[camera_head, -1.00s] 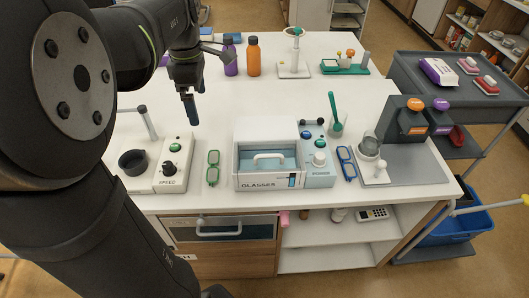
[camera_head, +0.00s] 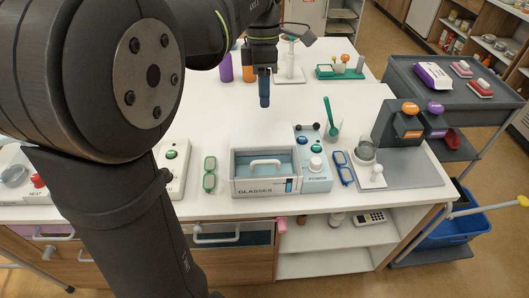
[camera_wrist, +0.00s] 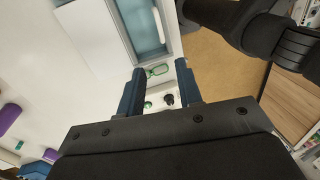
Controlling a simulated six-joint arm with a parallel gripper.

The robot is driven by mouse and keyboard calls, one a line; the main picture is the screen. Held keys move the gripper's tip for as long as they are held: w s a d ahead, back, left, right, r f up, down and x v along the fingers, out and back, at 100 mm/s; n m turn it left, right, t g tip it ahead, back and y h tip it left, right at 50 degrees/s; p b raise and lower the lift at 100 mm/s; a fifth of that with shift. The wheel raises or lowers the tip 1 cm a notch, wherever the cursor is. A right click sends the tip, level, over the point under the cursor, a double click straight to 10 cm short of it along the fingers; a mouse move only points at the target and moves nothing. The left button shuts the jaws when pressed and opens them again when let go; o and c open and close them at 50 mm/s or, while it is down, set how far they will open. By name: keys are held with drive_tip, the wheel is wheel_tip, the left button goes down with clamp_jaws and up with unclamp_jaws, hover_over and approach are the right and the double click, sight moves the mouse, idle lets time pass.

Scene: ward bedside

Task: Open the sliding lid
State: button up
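The white box labelled GLASSES (camera_head: 241,188) stands near the front edge of the white table. Its blue-tinted panel (camera_head: 284,158) with a white bar handle (camera_head: 265,162) faces up; the panel and handle (camera_wrist: 158,24) also show at the top of the wrist view. My gripper (camera_head: 264,100) is in the air behind and above the box, fingers pointing down. In the wrist view its two blue-tipped fingers (camera_wrist: 161,80) stand apart with nothing between them. It does not touch the handle.
Green glasses (camera_head: 209,174) lie left of the box and blue glasses (camera_head: 344,168) to its right. The POWER unit (camera_head: 314,174) adjoins the box's right side. A green spoon-like tool (camera_head: 329,115) stands upright behind it. The table behind the box is mostly clear.

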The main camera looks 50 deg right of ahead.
hover_over(265, 153)
drive_tip(key=s+a, duration=0.3)
drive_tip(key=a, duration=0.1)
drive_tip(key=f, duration=1.6)
drive_tip(key=shift+s+a+f, duration=0.1)
drive_tip(key=shift+s+f, duration=0.1)
drive_tip(key=shift+f, duration=0.2)
clamp_jaws()
